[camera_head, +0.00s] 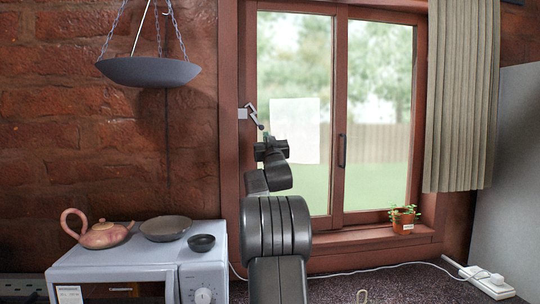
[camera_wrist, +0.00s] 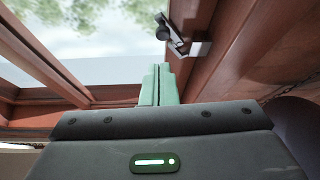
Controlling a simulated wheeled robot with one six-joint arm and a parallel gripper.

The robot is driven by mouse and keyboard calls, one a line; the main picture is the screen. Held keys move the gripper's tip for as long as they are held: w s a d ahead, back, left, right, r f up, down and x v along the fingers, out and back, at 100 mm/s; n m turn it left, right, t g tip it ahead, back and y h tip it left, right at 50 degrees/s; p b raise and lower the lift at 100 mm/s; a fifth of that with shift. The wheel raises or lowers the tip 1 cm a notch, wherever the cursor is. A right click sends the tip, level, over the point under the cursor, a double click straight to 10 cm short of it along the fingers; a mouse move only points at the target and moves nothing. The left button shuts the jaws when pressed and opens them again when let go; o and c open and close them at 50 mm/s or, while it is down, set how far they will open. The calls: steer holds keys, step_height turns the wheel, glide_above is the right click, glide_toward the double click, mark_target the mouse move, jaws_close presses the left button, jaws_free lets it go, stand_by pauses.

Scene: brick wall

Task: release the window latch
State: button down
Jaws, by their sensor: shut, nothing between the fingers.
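The window latch (camera_head: 252,114) is a small metal piece on the left side of the brown window frame, with an arm slanting down to the right. In the wrist view the latch (camera_wrist: 190,42) shows a pale bracket on the wood and a dark round knob at its end. My gripper (camera_wrist: 158,80) has pale green fingers, shut together and empty. The fingertips appear just short of the knob, with a small gap in the picture; the depth is unclear. The window (camera_head: 382,80) looks closed.
A hanging dark bowl (camera_head: 150,72) is left of the window. A teapot (camera_head: 104,235), a shallow dish (camera_head: 166,228) and a small bowl (camera_head: 202,243) stand on the microwave (camera_head: 130,260). A potted plant (camera_head: 403,219) sits on the sill, below the curtain (camera_head: 461,95).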

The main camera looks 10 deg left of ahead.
steer(key=b+v, duration=0.1)
steer(key=v, duration=0.4)
steer(key=shift+s+d+f+b, duration=0.1)
steer(key=shift+s+b, duration=0.25)
steer(key=shift+b, duration=0.05)
steer(key=p+x, duration=0.6)
steer(key=x, duration=0.6)
steer(key=shift+f, duration=0.2)
